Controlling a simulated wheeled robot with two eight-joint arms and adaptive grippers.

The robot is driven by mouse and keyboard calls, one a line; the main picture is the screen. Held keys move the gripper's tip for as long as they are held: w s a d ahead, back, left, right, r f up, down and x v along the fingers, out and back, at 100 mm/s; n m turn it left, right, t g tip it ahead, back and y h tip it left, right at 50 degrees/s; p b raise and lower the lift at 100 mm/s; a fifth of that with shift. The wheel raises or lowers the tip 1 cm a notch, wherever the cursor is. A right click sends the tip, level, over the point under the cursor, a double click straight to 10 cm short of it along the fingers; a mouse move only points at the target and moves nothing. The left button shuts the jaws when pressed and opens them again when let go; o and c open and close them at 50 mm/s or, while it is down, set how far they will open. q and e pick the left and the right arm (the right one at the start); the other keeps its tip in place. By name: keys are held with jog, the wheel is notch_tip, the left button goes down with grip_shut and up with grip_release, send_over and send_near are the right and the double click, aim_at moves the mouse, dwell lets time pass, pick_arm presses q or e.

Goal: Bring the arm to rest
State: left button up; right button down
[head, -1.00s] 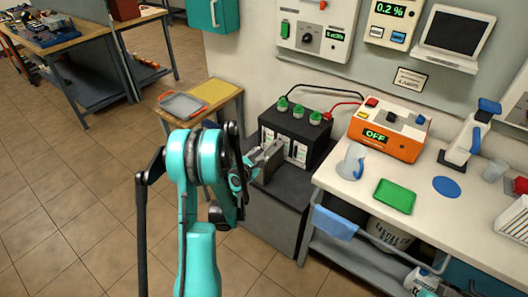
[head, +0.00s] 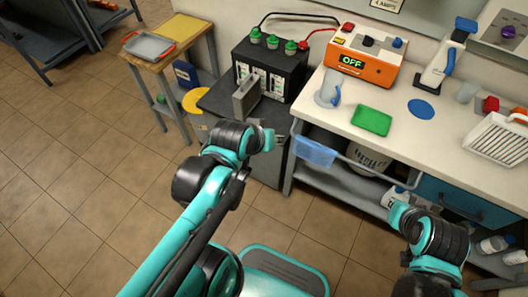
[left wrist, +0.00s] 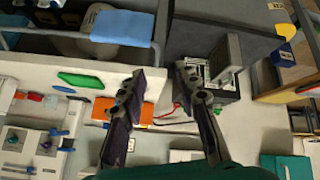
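My left arm (head: 195,205) reaches in from the lower left in the head view, with its bent wrist end in front of the dark cabinet. The fingers are not clear there. In the left wrist view my left gripper (left wrist: 160,72) has its two dark fingers apart, with nothing between them. A grey block (head: 246,97) stands upright on the dark cabinet top, in front of the black battery (head: 271,66). The block also shows in the left wrist view (left wrist: 226,58), apart from the fingers. My right arm (head: 436,240) is bent at the lower right; its gripper is not seen.
A white workbench (head: 335,118) with an orange charger (head: 362,58) reading OFF, a green tray (head: 371,120) and a clear jug (head: 328,88) is at the right. A blue cloth (head: 315,152) hangs on its rail. A small wooden table (head: 178,50) stands left. The tiled floor at left is clear.

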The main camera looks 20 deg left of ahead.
pick_arm(q)
jog(key=s+m, duration=0.2)
jog(key=s, duration=0.1)
jog(key=s+m, duration=0.1)
jog(key=shift+s+d+f+g, duration=0.2)
jog(key=shift+s+f+g, duration=0.05)
jog(key=shift+f+g, duration=0.15)
